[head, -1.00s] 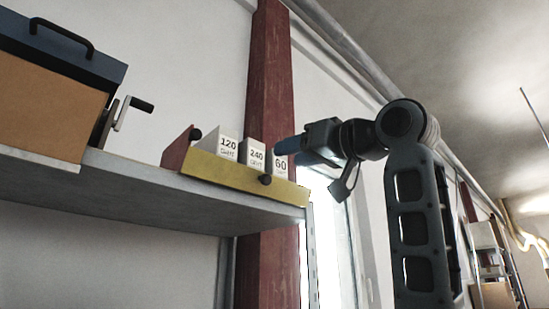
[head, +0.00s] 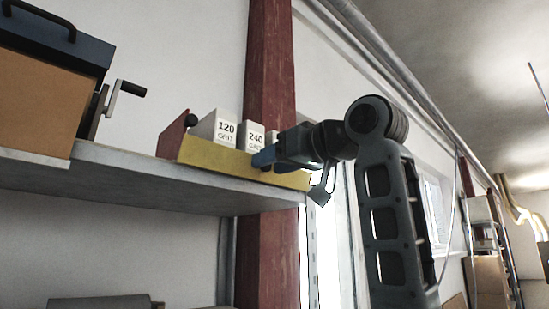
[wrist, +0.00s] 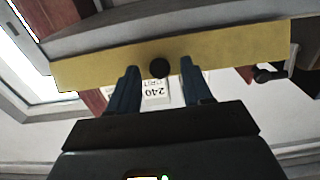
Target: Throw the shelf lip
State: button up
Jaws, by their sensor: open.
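The shelf lip is a yellow strip (head: 215,160) along the front edge of the grey shelf, in front of the grit boxes; it also spans the wrist view (wrist: 220,52). A dark round knob (wrist: 160,68) sits on its face. In the wrist view my gripper (wrist: 162,78) is open, with one blue finger on each side of the knob. I cannot tell whether the fingers touch it or the lip. In the head view my gripper (head: 262,160) is at the lip's right part and hides the knob there.
White boxes marked 120 (head: 226,130) and 240 (head: 255,137) stand behind the lip; a third is mostly hidden. A dark red end piece (head: 174,138) is at their left. A brown box with a crank (head: 35,105) stands further left. A red post (head: 270,70) rises behind.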

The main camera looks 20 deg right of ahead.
grip_shut()
dwell(0.5)
jog(key=shift+f, duration=0.1)
